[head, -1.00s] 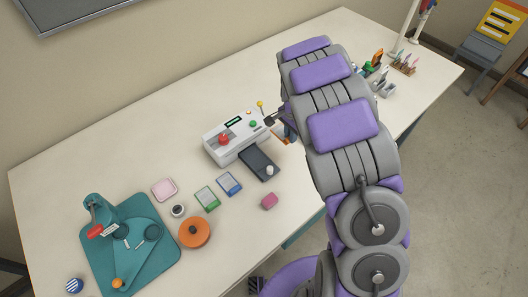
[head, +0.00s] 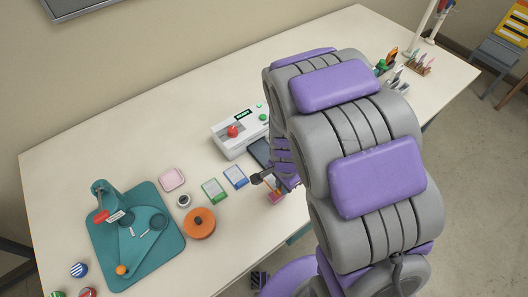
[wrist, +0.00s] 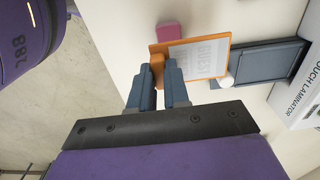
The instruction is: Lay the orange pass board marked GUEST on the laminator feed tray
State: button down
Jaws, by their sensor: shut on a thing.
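The orange pass board (wrist: 232,50) has a pale face with faint large lettering that I cannot read surely. My gripper (wrist: 160,75) is shut on the orange tab at the board's left end in the wrist view. The dark grey feed tray (wrist: 268,62) lies just right of the board there; the board's right edge is close to it, and I cannot tell whether they touch. In the head view the white laminator (head: 228,146) stands on the table; my arm partly hides its tray (head: 258,150). My gripper (head: 268,184) is in front of the tray, partly hidden.
A white round knob (wrist: 226,82) stands at the tray's near edge. A pink block (wrist: 168,32) lies beyond the board.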

jog(key=shift+w+a+f, duration=0.15)
jog(key=shift+w, duration=0.15)
jog(key=w+a+b, duration=0.1)
jog(key=w, duration=0.3)
jog(key=w+a+f+b, duration=0.1)
jog(key=w, duration=0.4)
jog(key=w+a+b, duration=0.1)
jog(key=w, duration=0.4)
jog(key=shift+w+f, duration=0.2)
jog(key=shift+w, duration=0.05)
jog(key=shift+f+b, duration=0.65)
jog(key=shift+f, duration=1.15)
jog(key=shift+r, duration=0.1)
jog(key=c, duration=1.1)
grip_release()
